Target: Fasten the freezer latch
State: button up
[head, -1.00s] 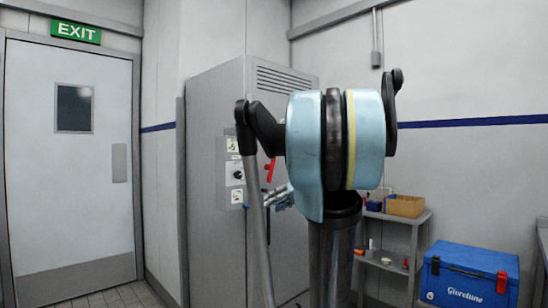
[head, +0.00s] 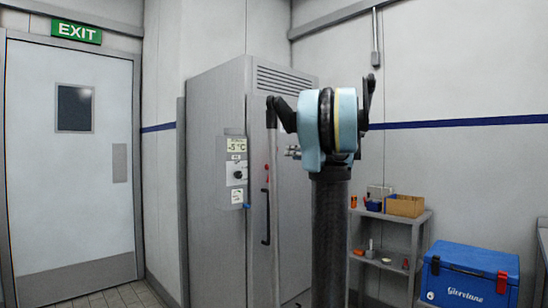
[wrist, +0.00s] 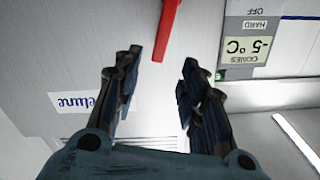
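The latch is a red lever (head: 267,172) near the door's edge, small in the head view and partly behind my arm. In the wrist view, which is upside down, the red lever (wrist: 168,25) stands beyond my fingertips, between their lines and apart from them. My gripper (wrist: 160,68) is open and empty. In the head view its fingertips (head: 292,152) show beside my arm. Whether the latch is fastened I cannot tell.
A black door handle (head: 265,218) is below the latch. A grey shelf (head: 395,215) with small items and a cardboard box (head: 405,206) stands right of the freezer. A blue cooler (head: 470,275) is at the lower right. A closed door (head: 70,160) is on the left.

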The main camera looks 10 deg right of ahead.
aim_at(276, 153)
jog(key=x, duration=1.2)
jog(key=shift+w+a, duration=0.15)
jog(key=shift+w, duration=0.05)
grip_shut()
jog(key=shift+a, duration=0.15)
